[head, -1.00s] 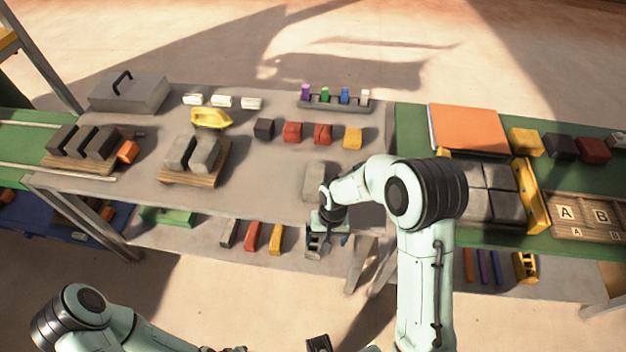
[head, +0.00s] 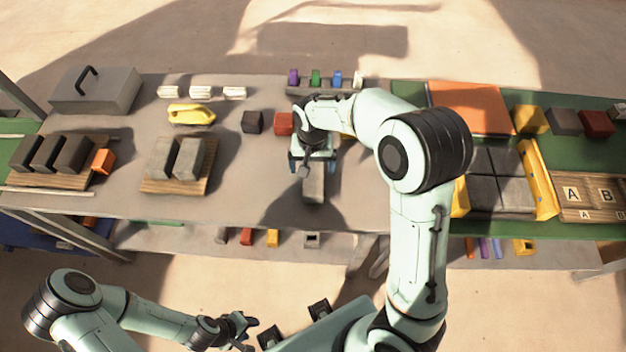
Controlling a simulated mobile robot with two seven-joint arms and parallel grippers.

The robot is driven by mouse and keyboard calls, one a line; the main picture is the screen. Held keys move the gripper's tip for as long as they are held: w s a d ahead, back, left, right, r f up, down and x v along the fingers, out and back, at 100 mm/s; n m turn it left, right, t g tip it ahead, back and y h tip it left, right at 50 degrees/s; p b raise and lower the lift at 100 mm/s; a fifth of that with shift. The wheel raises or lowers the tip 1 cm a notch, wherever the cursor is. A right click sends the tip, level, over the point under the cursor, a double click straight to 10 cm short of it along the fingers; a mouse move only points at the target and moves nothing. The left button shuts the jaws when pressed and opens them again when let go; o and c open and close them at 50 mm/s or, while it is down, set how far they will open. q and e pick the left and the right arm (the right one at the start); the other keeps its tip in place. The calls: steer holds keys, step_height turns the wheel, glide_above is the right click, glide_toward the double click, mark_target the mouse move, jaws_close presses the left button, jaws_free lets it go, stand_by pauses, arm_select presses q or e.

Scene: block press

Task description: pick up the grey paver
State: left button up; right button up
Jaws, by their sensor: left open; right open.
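A grey paver (head: 313,187) lies on the grey table near its front edge, its far part hidden under my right gripper. My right gripper (head: 312,168) is open and points down above the far end of this paver; whether it touches cannot be told. Two more grey pavers (head: 175,158) stand side by side on a wooden pallet (head: 172,187) to the left. My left gripper (head: 243,332) is open and empty, low in the view, in front of the table and away from the pavers.
A red block (head: 284,123) and a dark block (head: 252,122) lie behind and left of my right gripper. A rack (head: 325,89) of coloured pegs is at the back. Grey slabs (head: 500,178) between yellow bars stand to the right. Bare table lies between pallet and paver.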

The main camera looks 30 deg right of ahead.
mark_target(313, 177)
steer(key=f, duration=0.2)
steer(key=shift+w+f, duration=0.2)
steer(key=shift+f, duration=0.1)
steer(key=f, duration=0.5)
steer(key=shift+s+d, duration=0.15)
steer(key=shift+d, duration=0.05)
steer(key=shift+c, duration=0.3)
steer(key=c, duration=1.5)
steer(key=shift+r, duration=0.1)
jaws_close()
steer(key=shift+r, duration=0.1)
